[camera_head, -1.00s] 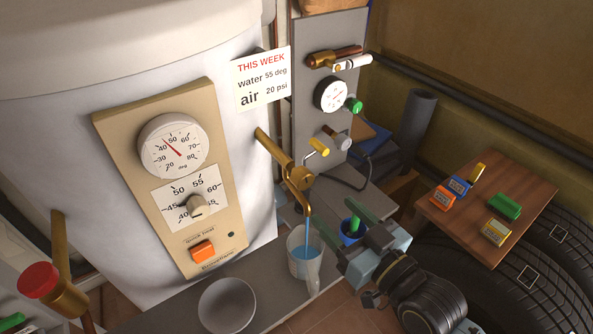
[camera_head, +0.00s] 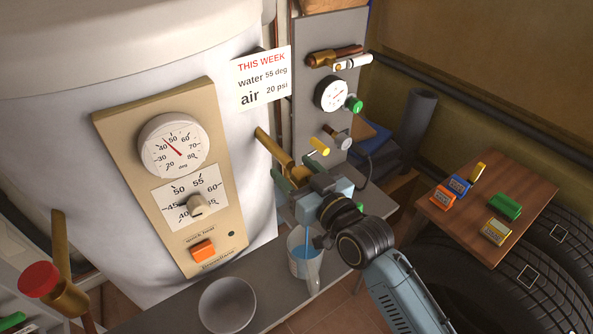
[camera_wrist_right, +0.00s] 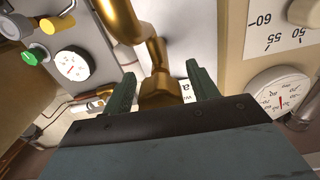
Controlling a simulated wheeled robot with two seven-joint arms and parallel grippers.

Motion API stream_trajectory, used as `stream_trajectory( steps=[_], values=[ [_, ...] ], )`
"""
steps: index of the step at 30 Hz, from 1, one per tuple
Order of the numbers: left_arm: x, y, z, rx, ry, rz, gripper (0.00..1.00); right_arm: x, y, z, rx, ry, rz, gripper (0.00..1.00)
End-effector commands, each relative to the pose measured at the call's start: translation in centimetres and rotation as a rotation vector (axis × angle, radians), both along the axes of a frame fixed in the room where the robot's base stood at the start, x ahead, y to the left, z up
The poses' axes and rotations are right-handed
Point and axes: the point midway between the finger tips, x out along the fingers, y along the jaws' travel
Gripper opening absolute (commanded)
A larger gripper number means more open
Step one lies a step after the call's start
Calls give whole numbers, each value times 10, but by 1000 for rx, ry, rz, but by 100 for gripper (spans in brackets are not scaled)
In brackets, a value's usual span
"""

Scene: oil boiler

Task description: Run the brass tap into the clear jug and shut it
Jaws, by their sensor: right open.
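The brass tap (camera_head: 270,146) reaches out from the white boiler. A yellow-tipped lever (camera_head: 320,146) shows close to it. My right gripper (camera_head: 298,174) is open at the tap, and its arm hides much of the spout. In the right wrist view a brass part of the tap (camera_wrist_right: 158,88) lies between the two spread fingers (camera_wrist_right: 160,80); I cannot tell whether they touch it. The clear jug (camera_head: 297,267) stands upright on the grey shelf below the spout, with blue water in it. A thin part of the blue stream seems to show above the jug. My left gripper is not in view.
A grey bowl (camera_head: 227,304) stands on the shelf left of the jug. The boiler panel (camera_head: 222,240) and the grey gauge board (camera_head: 345,50) stand close to the tap. A red-topped brass valve (camera_head: 40,280) is at lower left. A small wooden table (camera_head: 440,222) holds several coloured blocks.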

Motion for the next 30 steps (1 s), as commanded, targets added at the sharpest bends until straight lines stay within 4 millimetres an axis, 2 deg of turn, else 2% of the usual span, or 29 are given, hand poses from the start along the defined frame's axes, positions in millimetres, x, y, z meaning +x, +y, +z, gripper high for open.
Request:
stream_trajectory(
  steps=[5, 6, 16, 25, 30],
  values=[
    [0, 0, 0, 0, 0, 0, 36, 0, 0, 0, 0, 0, 0, 59],
    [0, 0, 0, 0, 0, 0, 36, 0, 0, 0, 0, 0, 0, 56],
    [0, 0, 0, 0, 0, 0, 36, 0, 0, 0, 0, 0, 0, 14],
    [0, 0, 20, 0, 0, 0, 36, 0, 0, 3, 133, 98, 0, 14],
    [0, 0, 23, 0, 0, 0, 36, 0, 0, 1, 188, 135, 0, 14]
  ],
)
